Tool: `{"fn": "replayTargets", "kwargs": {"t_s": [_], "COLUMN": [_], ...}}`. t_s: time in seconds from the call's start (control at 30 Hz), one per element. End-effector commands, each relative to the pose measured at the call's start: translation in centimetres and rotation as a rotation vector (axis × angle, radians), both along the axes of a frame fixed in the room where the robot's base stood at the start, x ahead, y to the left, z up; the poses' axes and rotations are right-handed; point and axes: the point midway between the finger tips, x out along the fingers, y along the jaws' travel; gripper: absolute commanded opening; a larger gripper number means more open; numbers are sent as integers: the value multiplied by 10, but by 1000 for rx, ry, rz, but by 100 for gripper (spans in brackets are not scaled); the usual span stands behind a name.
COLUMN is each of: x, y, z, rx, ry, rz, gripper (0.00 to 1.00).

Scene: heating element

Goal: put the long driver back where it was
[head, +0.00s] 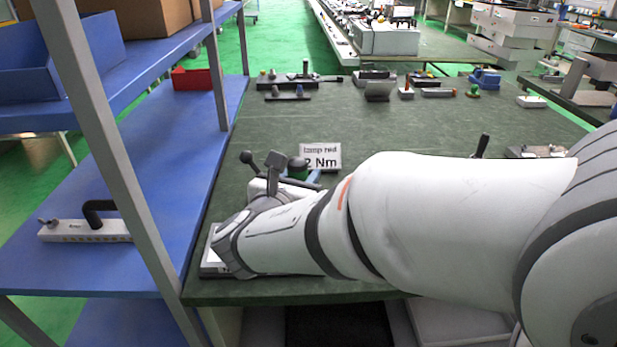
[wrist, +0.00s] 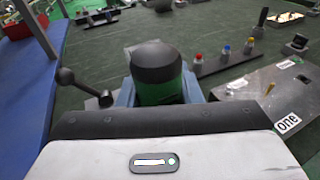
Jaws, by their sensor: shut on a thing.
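The long driver, with a green handle and a black rounded cap, shows in the wrist view (wrist: 157,72) and partly in the head view (head: 297,167). My gripper (head: 303,178) is shut on it, with blue fingers on both sides of the handle in the wrist view (wrist: 160,98). The driver looks about upright, cap up, near the left end of the green bench. Its shaft and tip are hidden behind my gripper and arm, so I cannot tell whether the tip touches anything. I cannot make out its storage place.
A "2 Nm" sign (head: 321,156) stands just behind the driver. A black ball-ended lever (wrist: 75,85) is close on the left. In the wrist view, a grey box marked "one" (wrist: 245,105) and a rack with coloured caps (wrist: 225,60) are right. The mid-bench (head: 400,125) is clear.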

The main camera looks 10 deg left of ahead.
Motion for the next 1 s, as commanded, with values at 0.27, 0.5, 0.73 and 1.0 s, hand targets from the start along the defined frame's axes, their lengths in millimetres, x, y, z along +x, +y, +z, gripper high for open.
{"fn": "replayTargets", "kwargs": {"t_s": [0.27, 0.5, 0.73, 1.0], "x": [0, 0, -1, -1], "y": [0, 1, 1, 1], "z": [-29, -30, -31, -30], "rx": [0, 0, -1, -1], "ry": [-2, -1, 0, 0], "rz": [1, 1, 2, 2], "gripper": [0, 0, 48, 54]}}
